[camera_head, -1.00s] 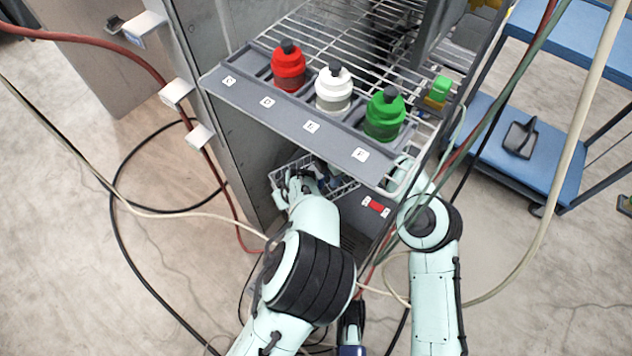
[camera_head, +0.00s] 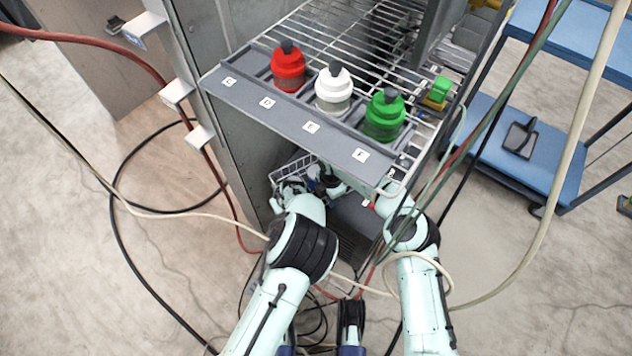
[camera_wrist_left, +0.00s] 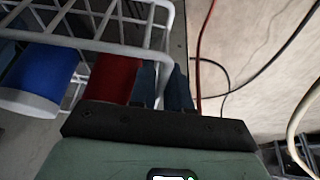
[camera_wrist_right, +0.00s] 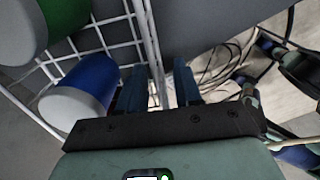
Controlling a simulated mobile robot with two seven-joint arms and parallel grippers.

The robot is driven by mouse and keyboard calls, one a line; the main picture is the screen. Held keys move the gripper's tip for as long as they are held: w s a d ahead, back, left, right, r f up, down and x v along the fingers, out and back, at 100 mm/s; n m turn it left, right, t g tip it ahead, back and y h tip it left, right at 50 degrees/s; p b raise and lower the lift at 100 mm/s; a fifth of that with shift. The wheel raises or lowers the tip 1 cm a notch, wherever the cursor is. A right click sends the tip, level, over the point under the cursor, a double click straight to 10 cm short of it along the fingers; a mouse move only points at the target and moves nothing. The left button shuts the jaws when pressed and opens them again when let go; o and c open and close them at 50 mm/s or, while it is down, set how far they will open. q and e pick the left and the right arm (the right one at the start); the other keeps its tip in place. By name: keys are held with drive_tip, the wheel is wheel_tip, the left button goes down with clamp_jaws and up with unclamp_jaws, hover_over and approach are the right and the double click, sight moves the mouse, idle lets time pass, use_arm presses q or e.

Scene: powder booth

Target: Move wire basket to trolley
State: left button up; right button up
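The white wire basket (camera_head: 287,168) sits low beneath the rack's front ledge, partly hidden by my arms. Bottles or cups stand in it: a blue one (camera_wrist_left: 40,75) and a red one (camera_wrist_left: 112,76) in the left wrist view, a green one (camera_wrist_right: 62,15) and a blue one (camera_wrist_right: 85,88) in the right wrist view. My left gripper (camera_wrist_left: 162,82) has its fingers close together on a basket wall and appears shut on it. My right gripper (camera_wrist_right: 160,85) has its fingers apart, with the basket's wire edge between them. The blue trolley (camera_head: 540,165) stands at the right.
Above the basket, a rack ledge (camera_head: 290,125) holds a red (camera_head: 288,68), a white (camera_head: 333,90) and a green bottle (camera_head: 384,115). A black scoop-like object (camera_head: 520,138) lies on the trolley's lower shelf. Hoses and cables hang on both sides. The grey booth wall stands left of the basket.

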use_arm(q)
drive_tip(key=shift+f, duration=0.3)
use_arm(e)
drive_tip(key=shift+f, duration=0.3)
use_arm(q)
drive_tip(key=shift+c, duration=0.9)
use_arm(e)
drive_tip(key=shift+c, duration=0.9)
use_arm(q)
clamp_jaws()
use_arm(e)
clamp_jaws()
use_arm(q)
drive_tip(key=shift+w+r, duration=0.1)
drive_tip(key=shift+r, duration=0.05)
use_arm(e)
drive_tip(key=shift+r, duration=0.15)
